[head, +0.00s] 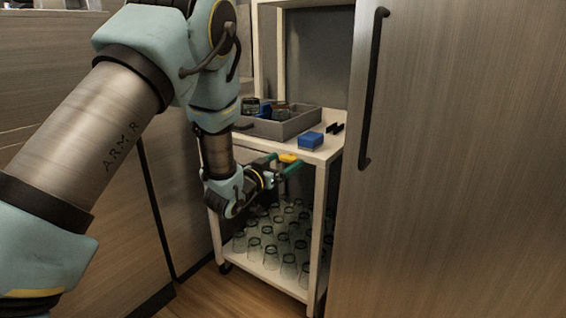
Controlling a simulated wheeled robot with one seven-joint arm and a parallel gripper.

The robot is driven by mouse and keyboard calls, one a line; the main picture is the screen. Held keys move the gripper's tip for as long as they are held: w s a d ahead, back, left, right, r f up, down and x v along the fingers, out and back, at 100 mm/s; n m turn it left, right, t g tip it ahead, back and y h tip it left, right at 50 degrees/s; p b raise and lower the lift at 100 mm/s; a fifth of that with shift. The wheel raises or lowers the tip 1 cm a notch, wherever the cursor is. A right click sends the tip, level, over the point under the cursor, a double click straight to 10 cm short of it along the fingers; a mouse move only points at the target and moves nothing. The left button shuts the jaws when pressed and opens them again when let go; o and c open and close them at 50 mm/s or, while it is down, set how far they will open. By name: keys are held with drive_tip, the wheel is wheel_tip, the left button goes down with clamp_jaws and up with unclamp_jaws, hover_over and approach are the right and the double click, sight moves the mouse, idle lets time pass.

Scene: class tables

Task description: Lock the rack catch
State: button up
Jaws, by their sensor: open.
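The white rack (318,215) stands between wood-grain panels, with a top surface and a low shelf. A small yellow piece (288,158) shows at the front edge of its top; it may be the catch, but its shape and position are too small to tell. My gripper (286,161) is open at this edge, its green fingers on either side of the yellow piece in the picture. I cannot tell whether they touch it. My wrist hides part of the rack's front.
A grey tray (294,128) with small items and a blue box (311,140) sit on the rack's top. Several upside-down glasses (271,258) stand on the low shelf. A tall wooden door (450,180) with a black handle (373,90) stands close on the right.

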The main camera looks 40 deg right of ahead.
drive_tip(key=shift+c, duration=0.3)
drive_tip(key=c, duration=1.3)
